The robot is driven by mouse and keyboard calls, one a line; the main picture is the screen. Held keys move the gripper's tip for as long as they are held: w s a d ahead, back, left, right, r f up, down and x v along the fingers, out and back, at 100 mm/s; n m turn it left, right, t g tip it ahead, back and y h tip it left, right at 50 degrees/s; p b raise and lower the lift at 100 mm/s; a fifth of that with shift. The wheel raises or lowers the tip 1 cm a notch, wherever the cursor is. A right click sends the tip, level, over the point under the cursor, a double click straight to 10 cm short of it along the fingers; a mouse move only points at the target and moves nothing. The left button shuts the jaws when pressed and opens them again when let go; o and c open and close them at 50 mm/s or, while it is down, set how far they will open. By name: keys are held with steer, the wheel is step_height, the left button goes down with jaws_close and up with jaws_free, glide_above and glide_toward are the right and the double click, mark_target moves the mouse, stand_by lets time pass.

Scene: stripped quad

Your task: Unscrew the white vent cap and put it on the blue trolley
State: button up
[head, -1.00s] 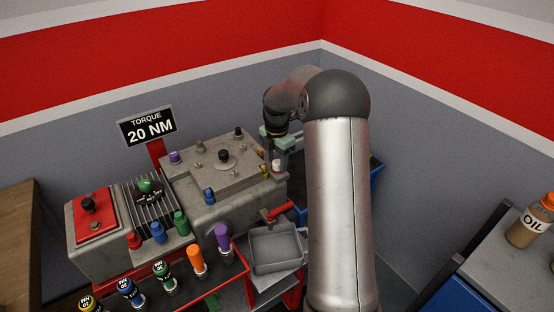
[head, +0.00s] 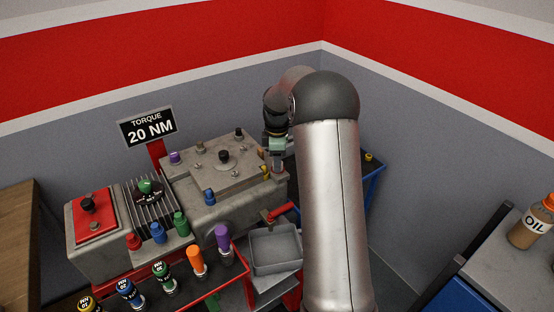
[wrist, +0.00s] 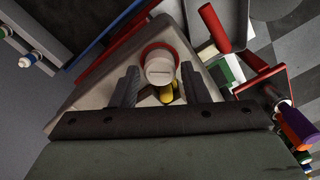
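The white vent cap (wrist: 160,68) sits in a red ring on a corner of the grey casing, seen in the wrist view. My gripper (wrist: 159,80) is open, with one dark finger on each side of the cap and a gap showing at both sides. In the head view my gripper (head: 278,163) points down over the casing's right corner, and its fingers mostly hide the cap there. The blue trolley (head: 376,187) stands right of the casing, partly hidden behind my arm.
A yellow part (wrist: 166,93) lies close to the cap, between my fingers in the wrist view. A small yellow-topped item (head: 368,156) is on the trolley.

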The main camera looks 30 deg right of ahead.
steer(key=c, duration=0.6)
steer(key=shift+n, duration=1)
steer(key=shift+n+p, duration=0.4)
steer(key=shift+n, duration=0.7)
steer(key=shift+s+n+p, duration=0.1)
steer(key=shift+n+p, duration=0.2)
steer(key=shift+n, duration=0.5)
steer(key=shift+n, duration=0.3)
steer(key=shift+n+p, duration=0.35)
steer(key=shift+n, duration=0.55)
